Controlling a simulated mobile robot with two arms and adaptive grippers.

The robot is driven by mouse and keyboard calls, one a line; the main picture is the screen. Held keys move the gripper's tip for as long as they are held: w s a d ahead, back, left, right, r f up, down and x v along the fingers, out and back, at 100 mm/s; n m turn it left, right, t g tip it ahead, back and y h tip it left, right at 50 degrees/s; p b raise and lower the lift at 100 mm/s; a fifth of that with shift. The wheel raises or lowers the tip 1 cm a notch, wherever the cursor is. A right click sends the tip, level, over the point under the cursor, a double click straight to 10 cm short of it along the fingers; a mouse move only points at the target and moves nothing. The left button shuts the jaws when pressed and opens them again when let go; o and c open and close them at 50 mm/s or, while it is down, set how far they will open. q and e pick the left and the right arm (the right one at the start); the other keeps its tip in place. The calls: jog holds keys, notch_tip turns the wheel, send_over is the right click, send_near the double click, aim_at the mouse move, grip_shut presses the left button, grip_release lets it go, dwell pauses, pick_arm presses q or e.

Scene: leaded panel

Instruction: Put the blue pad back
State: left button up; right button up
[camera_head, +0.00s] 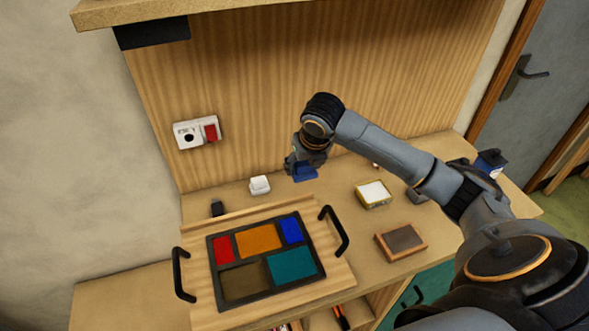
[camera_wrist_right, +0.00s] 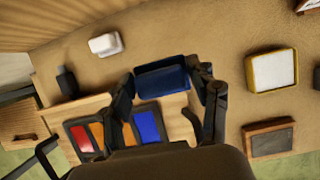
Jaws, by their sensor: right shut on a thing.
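The blue pad (camera_head: 306,173) is a small dark blue block near the back of the bench. My right gripper (camera_head: 301,164) is shut on it from above. In the right wrist view the blue pad (camera_wrist_right: 162,78) sits between the two fingers, one at each end. I cannot tell whether its underside touches the bench. The leaded panel (camera_head: 212,262) lies in front of it, with red, orange, blue, teal and brown panes in a dark frame. My left gripper is not in view.
The panel's wooden board (camera_head: 335,272) has black handles. A white block (camera_head: 259,185) and a small black bottle (camera_head: 217,208) stand behind it. A yellow-rimmed tin (camera_head: 374,194) and a brown block (camera_head: 401,241) are to the right. A socket (camera_head: 196,132) is on the back wall.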

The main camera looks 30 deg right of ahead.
jog(key=w+d+f, duration=0.1)
jog(key=w+f, duration=0.1)
jog(key=w+d+f+p, duration=0.1)
jog(key=w+f, duration=0.1)
jog(key=w+d+f, duration=0.1)
jog(key=w+f, duration=0.2)
jog(key=shift+w+d+p, duration=0.1)
jog(key=shift+p, duration=0.3)
jog(key=shift+w+f, duration=0.15)
jog(key=shift+f, duration=0.05)
notch_tip(320, 180, down, 2)
jog(key=shift+f+p, duration=0.2)
jog(key=shift+p, duration=0.15)
jog(key=shift+d+f, duration=0.1)
jog(key=shift+f, duration=0.25)
jog(key=shift+f, duration=0.1)
jog(key=o, duration=1.1)
jog(key=b+v, duration=0.1)
jog(key=v, duration=1.1)
jog(key=shift+b, duration=0.4)
